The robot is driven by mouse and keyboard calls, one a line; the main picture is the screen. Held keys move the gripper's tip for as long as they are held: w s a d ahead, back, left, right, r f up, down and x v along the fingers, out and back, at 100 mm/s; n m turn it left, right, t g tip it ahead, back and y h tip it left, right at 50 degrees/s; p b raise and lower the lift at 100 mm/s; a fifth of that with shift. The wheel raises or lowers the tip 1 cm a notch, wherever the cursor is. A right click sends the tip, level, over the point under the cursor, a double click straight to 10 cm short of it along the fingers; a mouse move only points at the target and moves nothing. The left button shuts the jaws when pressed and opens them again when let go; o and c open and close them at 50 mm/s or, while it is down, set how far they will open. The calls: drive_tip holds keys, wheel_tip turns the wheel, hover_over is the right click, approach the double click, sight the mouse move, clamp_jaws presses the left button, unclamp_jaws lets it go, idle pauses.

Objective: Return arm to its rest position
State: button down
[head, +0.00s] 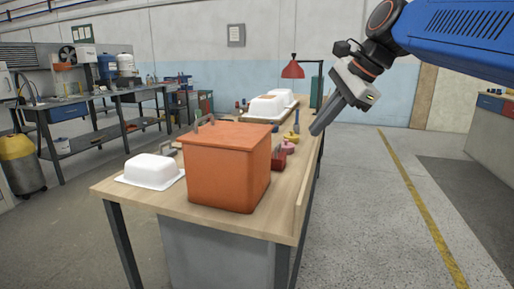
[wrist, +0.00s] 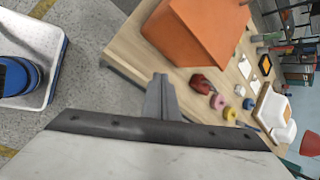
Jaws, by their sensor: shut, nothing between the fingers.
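My gripper (head: 322,122) hangs from my blue arm at the upper right in the head view. It is above and beside the right edge of the wooden workbench (head: 265,224). Its fingers are shut and empty, pointing down and to the left. In the wrist view, the shut fingers (wrist: 160,88) show against the bench edge, and nothing is between them. The gripper is apart from everything on the bench.
An orange box (head: 225,170) stands at the bench's near end, with a white tub shell (head: 150,168) left of it. Behind are a red tool (head: 278,160), tape rolls (head: 289,147), more white shells (head: 266,107) and a red lamp (head: 292,70). The floor to the right is clear.

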drive_tip(key=s+d+f+n+h, duration=0.1)
drive_tip(key=s+d+f+n, duration=0.3)
drive_tip(key=s+f, duration=0.3)
drive_tip(key=s+d+f+n+h, duration=0.2)
drive_tip(key=s+d+f+n, duration=0.3)
drive_tip(key=f, duration=0.9)
drive_tip(key=s+d+f+n+h, duration=0.2)
drive_tip(key=s+d+f+n, duration=0.3)
drive_tip(key=s+f, duration=0.5)
drive_tip(key=shift+s+f+n+t, duration=0.25)
drive_tip(key=shift+s+n+t, duration=0.15)
drive_tip(key=shift+n, duration=0.2)
